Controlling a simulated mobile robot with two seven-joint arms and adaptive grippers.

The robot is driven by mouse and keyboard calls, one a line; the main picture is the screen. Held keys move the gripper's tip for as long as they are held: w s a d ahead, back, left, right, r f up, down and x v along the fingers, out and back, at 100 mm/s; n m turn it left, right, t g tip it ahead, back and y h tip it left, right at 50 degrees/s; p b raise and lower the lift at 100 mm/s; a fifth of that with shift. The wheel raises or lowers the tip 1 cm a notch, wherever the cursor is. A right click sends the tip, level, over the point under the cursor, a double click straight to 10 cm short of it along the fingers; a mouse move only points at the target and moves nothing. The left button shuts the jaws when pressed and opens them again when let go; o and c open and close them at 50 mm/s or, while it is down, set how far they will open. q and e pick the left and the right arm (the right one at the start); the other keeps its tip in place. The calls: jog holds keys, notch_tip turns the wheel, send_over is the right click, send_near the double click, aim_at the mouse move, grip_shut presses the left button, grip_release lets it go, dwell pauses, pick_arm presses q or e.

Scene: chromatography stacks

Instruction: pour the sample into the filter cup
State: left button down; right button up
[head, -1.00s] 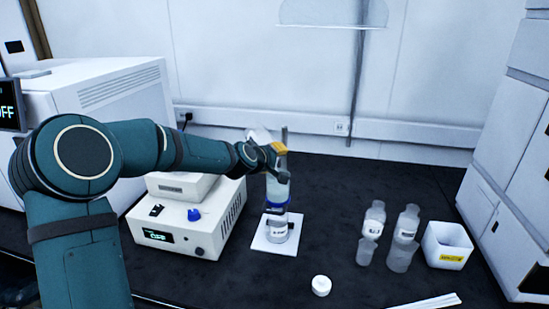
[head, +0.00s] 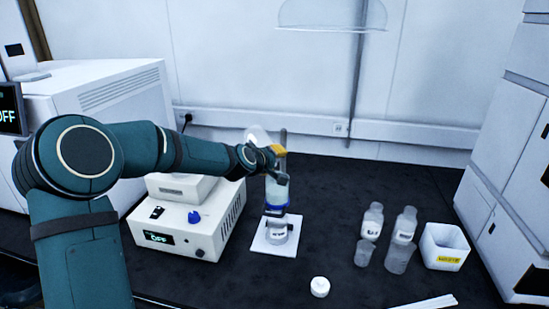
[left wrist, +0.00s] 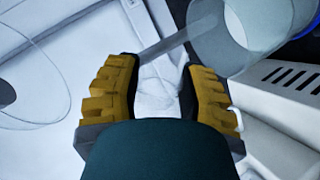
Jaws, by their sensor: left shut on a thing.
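The filter cup (head: 277,191) is a clear cylinder with a blue ring at its base. It stands upright on a clear flask (head: 273,238) on a white square mat. The cup's open end also shows at the upper right of the left wrist view (left wrist: 255,32). My left gripper (head: 277,151) is beside the top of the cup, shut on a clear vessel (head: 256,132) that shows faintly behind the fingers. The vessel looks tilted; its outline and contents are hard to make out. A grey rod (head: 284,138) rises by the cup. My right gripper is not in view.
A white pump box (head: 190,235) reading OFF stands left of the flask. A white cap (head: 320,287) lies in front. Bottles (head: 373,220) and clear beakers (head: 400,260) stand right, beside a white bin (head: 446,246). A clear hood (head: 331,14) hangs above.

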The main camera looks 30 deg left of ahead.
pick_arm(q)
jog(key=shift+a+r+n, duration=0.1)
jog(key=shift+r+n, duration=0.15)
jog(key=shift+n, duration=0.05)
jog(key=r+h+p, duration=0.1)
jog(key=p, duration=0.1)
jog(key=r+n+g+p, duration=0.1)
jog(key=p, duration=0.1)
jog(key=shift+w+a+g+h, duration=0.15)
jog(key=shift+a+g+h, duration=0.15)
jog(key=shift+h, duration=0.1)
jog(key=shift+r+n+p, duration=0.1)
jog(key=shift+n+p, duration=0.2)
jog(key=shift+p, duration=0.15)
